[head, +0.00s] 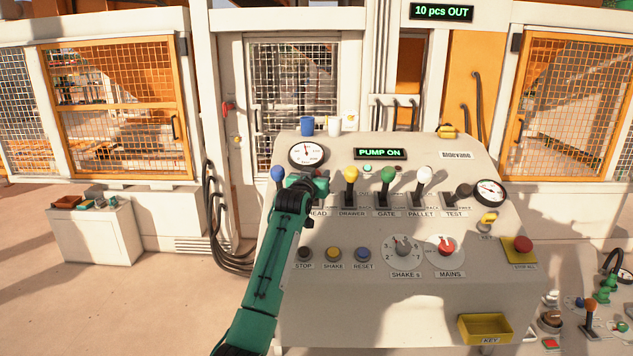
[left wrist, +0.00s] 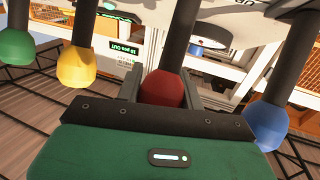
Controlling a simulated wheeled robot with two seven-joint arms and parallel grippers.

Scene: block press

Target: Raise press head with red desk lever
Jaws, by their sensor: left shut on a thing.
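My left gripper (head: 312,183) reaches in from below to the row of levers on the sloping desk. In the left wrist view its jaws (left wrist: 160,92) are shut around the red lever knob (left wrist: 162,85), with the dark lever rod running up from it. In the head view the gripper mostly hides this lever, and the label below it is partly covered, reading "EAD". The blue lever (head: 277,174) stands just left of the gripper and the yellow lever (head: 350,175) just right. I cannot make out the press head. My right gripper is not in view.
The desk (head: 400,318) also carries the green lever (head: 387,174), white lever (head: 424,174), dials, buttons and a yellow tray (head: 485,328). A display (head: 380,153) reads "PUMP ON". Two cups stand on the desk's back edge. Mesh doors (head: 118,110) are behind.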

